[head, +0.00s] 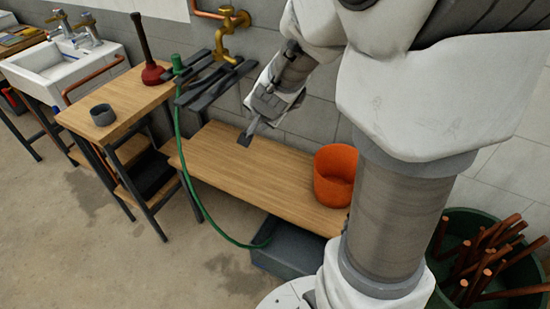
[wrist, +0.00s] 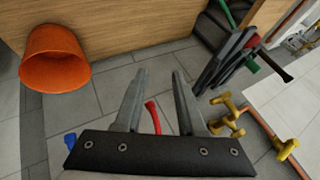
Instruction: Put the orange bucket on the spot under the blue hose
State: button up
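The orange bucket (head: 335,178) stands on the right part of the low wooden bench (head: 245,160). It also shows at the upper left of the wrist view (wrist: 53,62). My gripper (head: 246,138) is above the bench, left of the bucket and apart from it. In the wrist view my gripper (wrist: 160,76) has its two fingers apart with nothing held between them. I cannot make out a blue hose or the spot under it. A small blue piece (wrist: 70,141) shows at the lower left of the wrist view; I cannot tell what it is.
A green hose (head: 187,180) runs down to a grey bin (head: 290,250) at the bench's front. Dark bars (head: 207,88) and a brass tap (head: 229,35) are behind. A plunger (head: 150,60) and grey cup (head: 103,115) stand on the left table. The bench's middle is clear.

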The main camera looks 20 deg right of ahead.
jog(key=s+a+r+n+y, duration=0.2)
jog(key=s+a+r+n, duration=0.55)
jog(key=s, duration=0.25)
jog(key=s+d+r+n+g, duration=0.1)
jog(key=s+n, duration=0.1)
jog(key=s, duration=0.4)
jog(key=s+d+r+n+g+h, duration=0.1)
jog(key=s+r, duration=0.1)
jog(key=s, duration=0.5)
jog(key=shift+n, duration=0.35)
jog(key=shift+s+r, duration=0.1)
